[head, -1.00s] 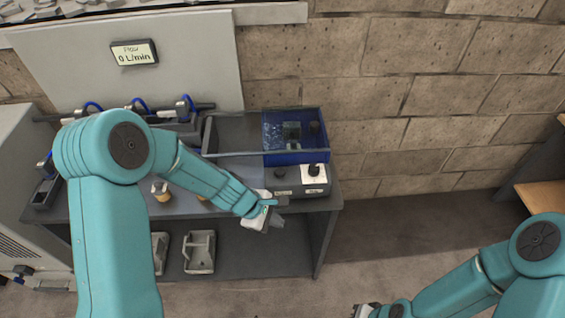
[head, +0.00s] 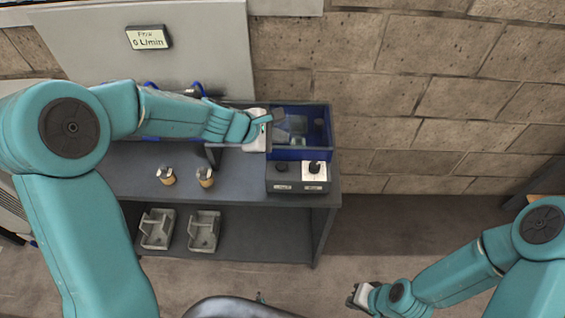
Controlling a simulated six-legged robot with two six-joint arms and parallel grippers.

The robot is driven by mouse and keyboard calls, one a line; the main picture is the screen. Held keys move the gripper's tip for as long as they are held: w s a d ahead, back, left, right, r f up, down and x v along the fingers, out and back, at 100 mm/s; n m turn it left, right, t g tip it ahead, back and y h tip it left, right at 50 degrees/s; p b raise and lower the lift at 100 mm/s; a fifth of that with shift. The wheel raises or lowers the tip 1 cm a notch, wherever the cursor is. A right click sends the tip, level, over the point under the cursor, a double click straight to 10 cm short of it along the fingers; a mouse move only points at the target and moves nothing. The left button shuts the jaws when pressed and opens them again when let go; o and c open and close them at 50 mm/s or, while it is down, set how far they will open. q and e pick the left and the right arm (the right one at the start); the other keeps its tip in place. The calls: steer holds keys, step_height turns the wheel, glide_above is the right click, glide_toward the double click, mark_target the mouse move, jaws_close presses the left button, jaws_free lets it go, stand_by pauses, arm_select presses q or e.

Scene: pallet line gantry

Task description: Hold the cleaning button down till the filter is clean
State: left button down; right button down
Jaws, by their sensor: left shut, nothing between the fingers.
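A control box (head: 297,186) at the bench's front right carries two dark knobs or buttons. The left button (head: 282,162) sits on a dark face and the right button (head: 314,167) on a white plate. Their labels are too small to read, so I cannot tell which is the cleaning button. Behind the box is a blue tub (head: 301,155) with greyish shapes inside; I cannot tell whether one is the filter. My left gripper (head: 277,117) is shut and empty at the tub's left side, beyond the box. My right gripper (head: 354,294) is low, away from the bench; its fingers are unclear.
A wall display (head: 149,38) reads 0 L/min. Two small tan-and-metal fittings (head: 167,177) (head: 205,177) stand on the dark bench (head: 235,181). Two grey trays (head: 157,229) (head: 204,232) sit on the shelf below. The floor right of the bench is clear.

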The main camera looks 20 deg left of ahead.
arm_select(q)
steer(key=shift+a+f, duration=0.15)
steer(key=b, duration=0.9)
glide_toward(286, 164)
steer(key=w+d+f, duration=0.1)
steer(key=w, duration=0.1)
steer(key=w+d+f, duration=0.1)
steer(key=w, duration=0.1)
steer(key=shift+d+f, duration=0.35)
steer(key=shift+s+r+p, duration=0.1)
steer(key=shift+r+p, duration=0.05)
steer(key=shift+p, duration=0.15)
stand_by(0.6)
steer(key=shift+f+b, duration=0.5)
steer(key=shift+f+b, duration=0.55)
stand_by(3.9)
